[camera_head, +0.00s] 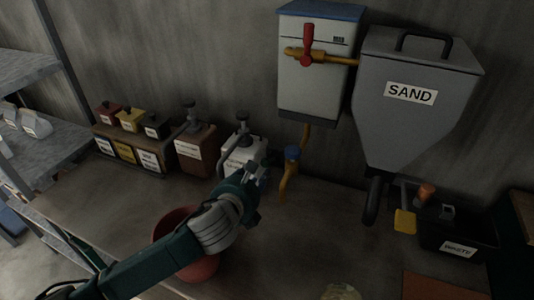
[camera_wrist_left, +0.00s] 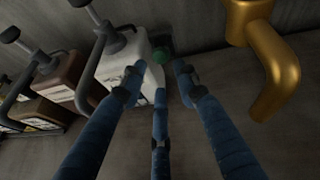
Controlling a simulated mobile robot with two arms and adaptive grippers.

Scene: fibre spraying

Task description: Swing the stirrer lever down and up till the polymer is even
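A white container with a dark pump top (camera_head: 240,155) stands on the bench against the wall. Its label is partly hidden by my left gripper, so I cannot read it fully. In the left wrist view the white container (camera_wrist_left: 130,62) is at upper left. A green knob (camera_wrist_left: 163,57) shows beside it, between my fingertips; I cannot tell if they touch it. My left gripper (camera_head: 262,172) is at the container's right side. In the wrist view its blue fingers (camera_wrist_left: 160,82) are spread apart, with nothing clearly held. My right gripper is in neither view.
A brown container (camera_head: 196,148) stands left of the white one, beside small labelled boxes (camera_head: 128,142). A reddish bucket (camera_head: 200,266) sits under my left forearm. The sand hopper (camera_head: 415,110) and waste bin (camera_head: 455,238) are at right.

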